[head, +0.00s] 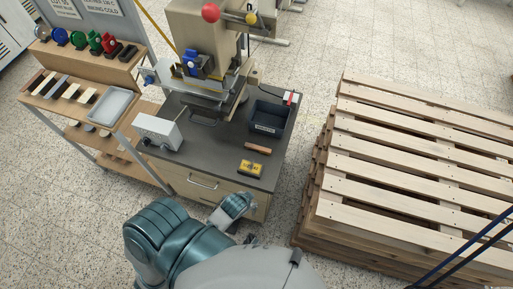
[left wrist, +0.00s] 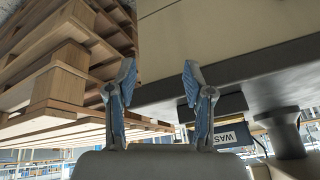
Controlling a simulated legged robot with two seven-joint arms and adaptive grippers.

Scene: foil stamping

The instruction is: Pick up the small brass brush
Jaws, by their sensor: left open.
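A brown, bar-shaped wooden piece (head: 257,148), which looks like the brush, lies on the dark bench top (head: 215,165) in front of the dark bin. Its bristles are too small to make out. My left gripper (head: 235,207) is low at the front of the bench, apart from the brush and nearer to me. In the left wrist view its two fingers (left wrist: 158,80) are spread, with nothing between them. The brush cannot be made out in that view. My right gripper is not in view.
A yellow block (head: 250,168) lies in front of the brush, near the bench's front edge. A dark labelled bin (head: 268,118) stands behind. The press (head: 205,75) and a white box (head: 158,132) are to the left. Stacked pallets (head: 400,165) stand right of the bench.

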